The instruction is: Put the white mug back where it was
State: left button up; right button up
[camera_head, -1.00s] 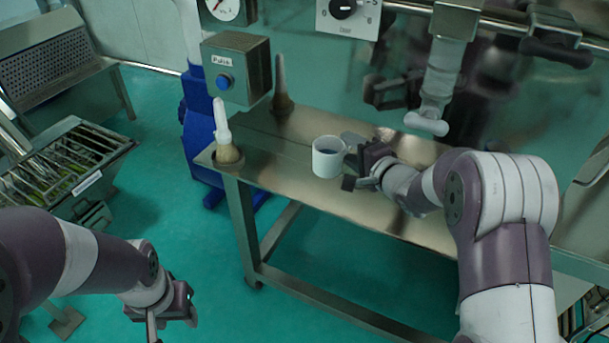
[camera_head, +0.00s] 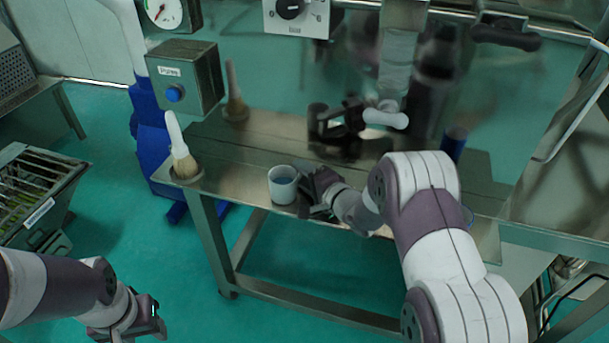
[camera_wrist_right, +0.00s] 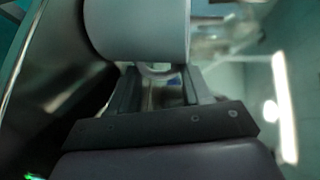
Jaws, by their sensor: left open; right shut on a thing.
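The white mug (camera_head: 283,186) is upright over the front part of the steel table (camera_head: 235,160), near its front edge. I cannot tell whether its base touches the tabletop. My right gripper (camera_head: 308,192) is at the mug's right side, shut on its handle. In the right wrist view the mug's white wall (camera_wrist_right: 138,28) fills the top, and the handle lies between the fingers of the right gripper (camera_wrist_right: 160,84). My left gripper (camera_head: 150,322) is open and empty, low at the left, away from the table.
A brush (camera_head: 181,150) stands at the table's left corner and another (camera_head: 234,95) behind it. A button box (camera_head: 186,76) is at the left. A blue cylinder (camera_head: 455,142) stands at the right. Bare tabletop lies left of the mug.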

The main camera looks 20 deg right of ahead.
jog(key=o, duration=0.9)
jog(key=shift+f, duration=0.1)
jog(key=shift+o, duration=0.2)
jog(key=shift+r, duration=0.2)
jog(key=v, duration=1.2)
jog(key=shift+f, duration=0.1)
